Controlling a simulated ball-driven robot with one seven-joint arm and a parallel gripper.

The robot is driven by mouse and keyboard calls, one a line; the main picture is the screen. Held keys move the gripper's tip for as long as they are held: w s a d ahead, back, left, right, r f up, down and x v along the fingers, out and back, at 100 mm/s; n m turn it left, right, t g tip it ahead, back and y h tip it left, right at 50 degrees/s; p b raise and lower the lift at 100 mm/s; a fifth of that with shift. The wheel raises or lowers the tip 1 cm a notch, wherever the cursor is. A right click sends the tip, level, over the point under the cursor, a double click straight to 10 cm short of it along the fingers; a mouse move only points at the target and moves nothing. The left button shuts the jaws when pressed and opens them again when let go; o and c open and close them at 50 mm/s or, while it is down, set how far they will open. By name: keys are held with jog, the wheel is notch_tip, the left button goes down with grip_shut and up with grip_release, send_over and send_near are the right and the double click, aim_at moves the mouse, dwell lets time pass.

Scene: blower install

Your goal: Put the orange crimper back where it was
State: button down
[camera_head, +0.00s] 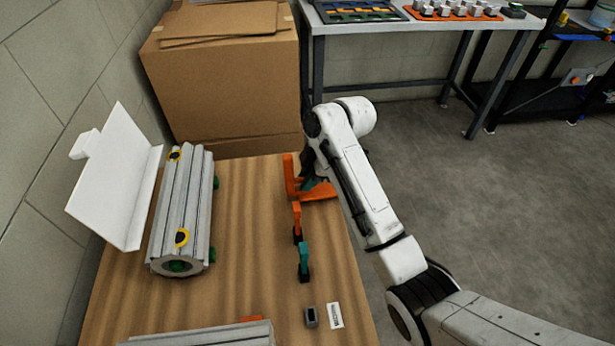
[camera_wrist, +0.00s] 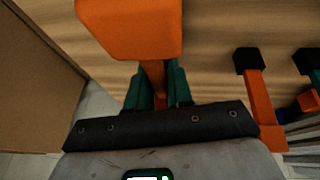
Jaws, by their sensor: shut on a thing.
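An orange L-shaped tool, which looks like the orange crimper (camera_head: 290,178), is at the far right corner of the wooden table (camera_head: 240,215). My gripper (camera_head: 313,183) is at it, with dark green fingers partly hidden by the wrist. In the wrist view, my gripper (camera_wrist: 157,90) is shut on the narrow orange stem, one finger on each side. The crimper's wide orange end (camera_wrist: 130,28) is beyond the fingers. Whether the crimper touches the table is hard to tell.
A grey ribbed cylinder (camera_head: 182,215) and a white panel (camera_head: 115,180) are left. A cardboard box (camera_head: 225,80) stands behind. The table's middle is clear.

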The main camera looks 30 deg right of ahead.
jog(key=shift+f, duration=0.45)
jog(key=c, duration=0.9)
grip_release()
jog(key=shift+c, duration=0.2)
jog(key=shift+f, duration=0.1)
jog(key=p+v, duration=0.1)
jog(key=v, duration=1)
